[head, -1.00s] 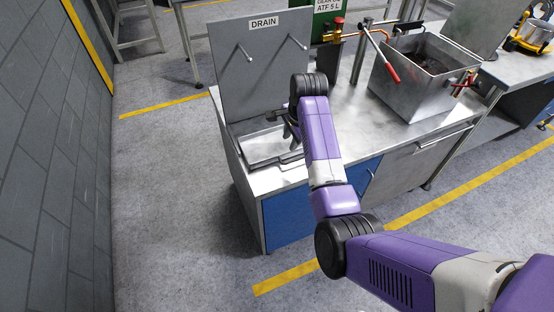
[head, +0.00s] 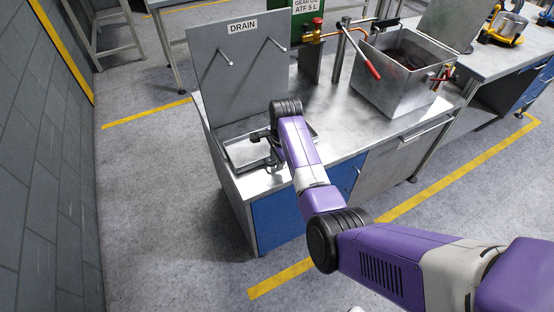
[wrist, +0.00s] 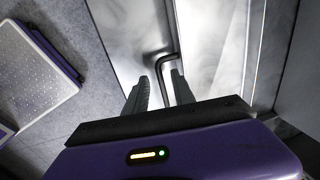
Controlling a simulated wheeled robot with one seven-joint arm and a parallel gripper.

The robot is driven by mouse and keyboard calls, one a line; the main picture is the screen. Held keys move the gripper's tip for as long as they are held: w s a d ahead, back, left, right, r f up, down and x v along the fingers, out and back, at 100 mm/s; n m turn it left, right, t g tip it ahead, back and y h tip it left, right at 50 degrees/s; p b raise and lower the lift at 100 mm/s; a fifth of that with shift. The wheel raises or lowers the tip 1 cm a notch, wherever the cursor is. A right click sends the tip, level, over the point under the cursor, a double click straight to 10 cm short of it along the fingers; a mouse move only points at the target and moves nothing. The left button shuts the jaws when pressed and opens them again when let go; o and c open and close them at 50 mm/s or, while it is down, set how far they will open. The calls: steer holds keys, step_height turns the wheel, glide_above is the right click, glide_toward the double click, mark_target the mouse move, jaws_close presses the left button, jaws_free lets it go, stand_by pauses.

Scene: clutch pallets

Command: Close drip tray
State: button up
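The drip tray (head: 232,163) is a shallow metal basin at the left end of the steel bench, below the upright panel marked DRAIN. My gripper (head: 266,161) is at the tray's right side, close to its front edge. In the wrist view, my gripper (wrist: 160,92) has its two dark fingers apart. A dark bent rod, like a handle (wrist: 168,60), stands on the metal surface and runs down between the fingers. I cannot tell whether either finger touches it. My wrist hides part of the tray in the head view.
The DRAIN panel (head: 240,75) has two pegs sticking out. An open metal bin (head: 405,85) and a red-handled lever (head: 368,62) stand on the bench to the right. Blue doors (head: 280,220) are below. The floor at left is clear.

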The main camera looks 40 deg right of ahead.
jaws_close()
stand_by(1.4)
